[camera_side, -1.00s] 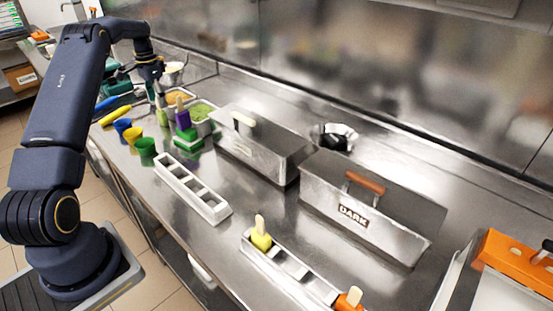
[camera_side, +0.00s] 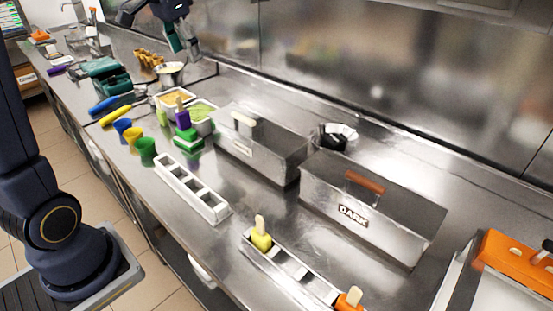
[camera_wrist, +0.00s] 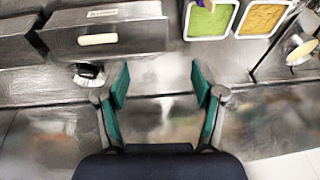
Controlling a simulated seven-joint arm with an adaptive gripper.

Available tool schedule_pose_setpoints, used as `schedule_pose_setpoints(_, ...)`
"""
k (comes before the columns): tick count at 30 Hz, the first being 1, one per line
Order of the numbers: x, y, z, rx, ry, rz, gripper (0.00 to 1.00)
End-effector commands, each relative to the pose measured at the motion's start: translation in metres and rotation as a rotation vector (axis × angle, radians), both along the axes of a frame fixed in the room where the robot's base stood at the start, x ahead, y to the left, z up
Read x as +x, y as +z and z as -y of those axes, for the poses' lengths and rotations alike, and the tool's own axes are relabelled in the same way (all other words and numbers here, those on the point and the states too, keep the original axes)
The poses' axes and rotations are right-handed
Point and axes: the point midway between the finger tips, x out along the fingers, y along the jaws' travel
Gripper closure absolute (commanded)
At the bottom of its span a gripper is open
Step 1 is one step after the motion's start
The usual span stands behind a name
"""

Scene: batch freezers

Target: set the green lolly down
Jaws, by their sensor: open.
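My gripper (camera_wrist: 160,88) is open in the wrist view, with nothing between its teal fingers. In the side view my gripper (camera_side: 186,42) is high above the back of the counter. A small light green piece (camera_side: 162,117), which looks like the green lolly, stands beside the purple lolly (camera_side: 182,117), apart from my gripper. Its lower part and what it rests on are hard to make out. A yellow-green lolly (camera_side: 261,240) stands stick up in the near metal tray (camera_side: 290,264), with an orange lolly (camera_side: 349,300) at the other end.
A white tray with empty slots (camera_side: 190,187) lies mid-counter. Pans of green (camera_side: 201,112) and orange filling (camera_side: 176,98) and several coloured cups (camera_side: 146,150) stand at the left.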

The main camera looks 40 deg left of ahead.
Motion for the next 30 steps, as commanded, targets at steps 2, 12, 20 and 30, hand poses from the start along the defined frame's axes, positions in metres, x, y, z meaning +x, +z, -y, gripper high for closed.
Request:
schedule_pose_setpoints(2, -0.033, 0.003, 0.05, -0.002, -0.016, 0.056, 0.32)
schedule_pose_setpoints(12, -0.154, -0.057, 0.152, -0.067, -0.033, 0.229, 0.32)
schedule_pose_setpoints(20, -0.172, -0.075, 0.161, -0.084, -0.033, 0.25, 0.32)
schedule_pose_setpoints(30, -0.172, -0.074, 0.161, -0.083, -0.033, 0.249, 0.32)
